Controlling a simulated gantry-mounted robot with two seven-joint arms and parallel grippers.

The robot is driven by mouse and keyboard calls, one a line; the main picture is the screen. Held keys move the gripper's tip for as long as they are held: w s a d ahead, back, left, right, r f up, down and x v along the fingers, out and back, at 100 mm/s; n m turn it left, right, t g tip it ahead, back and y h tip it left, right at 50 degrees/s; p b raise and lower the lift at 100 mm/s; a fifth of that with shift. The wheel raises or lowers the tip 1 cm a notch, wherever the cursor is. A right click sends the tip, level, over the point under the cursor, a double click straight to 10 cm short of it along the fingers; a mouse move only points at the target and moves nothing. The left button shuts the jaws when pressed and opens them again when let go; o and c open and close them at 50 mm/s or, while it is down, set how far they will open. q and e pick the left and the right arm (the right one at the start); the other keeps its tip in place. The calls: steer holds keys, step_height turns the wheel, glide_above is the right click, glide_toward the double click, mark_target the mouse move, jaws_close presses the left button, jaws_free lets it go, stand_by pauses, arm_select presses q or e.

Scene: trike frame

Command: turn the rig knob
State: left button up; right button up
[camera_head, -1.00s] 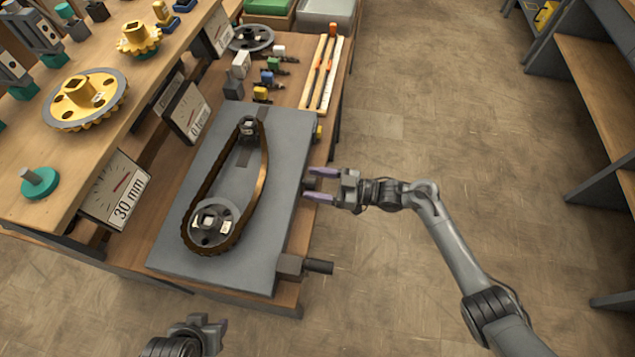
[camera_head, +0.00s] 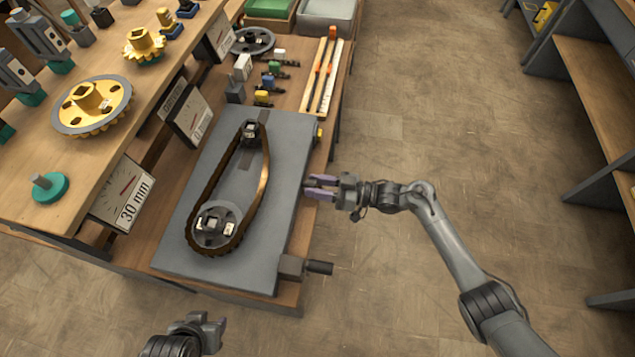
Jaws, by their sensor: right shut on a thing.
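The rig is a grey plate (camera_head: 290,155) on the bench, with a dark chain looped around a small sprocket (camera_head: 250,131) at the far end and a larger round sprocket (camera_head: 214,228) at the near end. My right gripper (camera_head: 309,187) is at the plate's right edge, its purple-tipped fingers shut on a small dark knob there that they mostly hide. A grey block with a dark cylindrical handle (camera_head: 319,268) sticks out at the plate's near right corner, apart from the gripper. My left gripper (camera_head: 212,328) is low in the view, away from the rig; its finger opening is unclear.
Gauges, one reading 30 mm (camera_head: 125,195), stand left of the plate. Yellow gears (camera_head: 92,107) and a teal peg base (camera_head: 50,188) sit on the upper shelf. Small coloured parts and a framed strip tool (camera_head: 322,77) lie beyond the plate. Floor right of the bench is clear.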

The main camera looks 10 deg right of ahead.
steer(key=o, duration=1.1)
steer(key=shift+c, duration=0.2)
steer(key=shift+d, duration=0.1)
steer(key=v, duration=1)
steer(key=shift+s+d+p, duration=0.2)
steer(key=shift+d+p, duration=0.1)
steer(key=shift+p, duration=0.1)
steer(key=shift+r, duration=0.1)
